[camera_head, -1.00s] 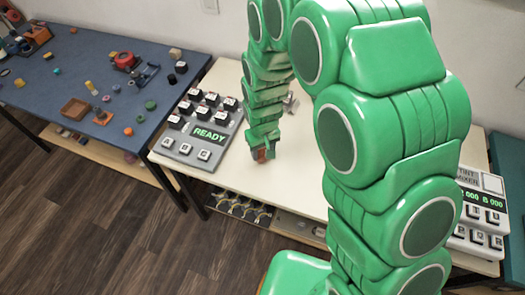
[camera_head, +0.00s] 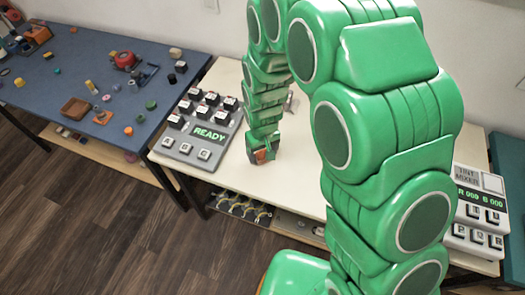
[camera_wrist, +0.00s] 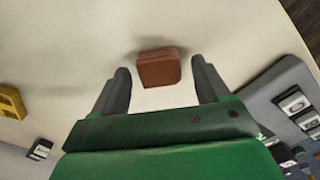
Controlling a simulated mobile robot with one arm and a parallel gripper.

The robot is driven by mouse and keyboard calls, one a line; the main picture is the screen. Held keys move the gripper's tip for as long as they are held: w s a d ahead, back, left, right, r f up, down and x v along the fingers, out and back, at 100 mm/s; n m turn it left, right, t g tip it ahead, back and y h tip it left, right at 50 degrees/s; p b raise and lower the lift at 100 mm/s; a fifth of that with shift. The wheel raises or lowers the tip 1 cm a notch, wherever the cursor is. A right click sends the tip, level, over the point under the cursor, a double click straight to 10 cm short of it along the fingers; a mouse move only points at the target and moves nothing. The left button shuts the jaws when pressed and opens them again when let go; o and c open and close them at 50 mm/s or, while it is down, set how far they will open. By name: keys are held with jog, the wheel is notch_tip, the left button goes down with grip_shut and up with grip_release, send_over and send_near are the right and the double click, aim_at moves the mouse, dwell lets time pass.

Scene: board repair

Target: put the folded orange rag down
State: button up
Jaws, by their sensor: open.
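The folded orange rag (camera_wrist: 159,69) is a small brownish-orange block in the wrist view. It appears to lie on the cream table, with a soft shadow along its far edge. My gripper (camera_wrist: 163,80) is open, with one dark finger on each side of the rag and a clear gap to both. In the head view the rag (camera_head: 259,156) shows as a small orange patch at the tip of my gripper (camera_head: 263,148), close to the table top, partly hidden by the fingers.
A grey button panel reading READY (camera_head: 209,134) stands left of my gripper. A tint mixer (camera_head: 477,205) is at the table's right end. A blue table (camera_head: 45,85) with small parts is at far left. Tools lie on a shelf (camera_head: 290,221) below. Cream table (camera_wrist: 60,60) around the rag is bare.

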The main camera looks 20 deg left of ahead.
aim_at(263, 155)
notch_tip(263, 155, up, 12)
jog(key=shift+r, duration=0.15)
dwell(0.6)
jog(key=s+d+r+m, duration=0.25)
jog(key=d+r, duration=0.35)
jog(key=d, duration=0.5)
jog(key=s+d+r+m, duration=0.25)
jog(key=d+r, duration=0.35)
jog(key=d, duration=0.4)
jog(key=s+d+r+m+g, duration=0.1)
jog(key=s+d+r+m, duration=0.3)
jog(key=s+d, duration=0.8)
jog(key=s+r, duration=0.1)
jog(key=s, duration=0.3)
jog(key=shift+r+g, duration=0.2)
jog(key=shift+g, duration=0.2)
jog(key=shift+o, duration=0.2)
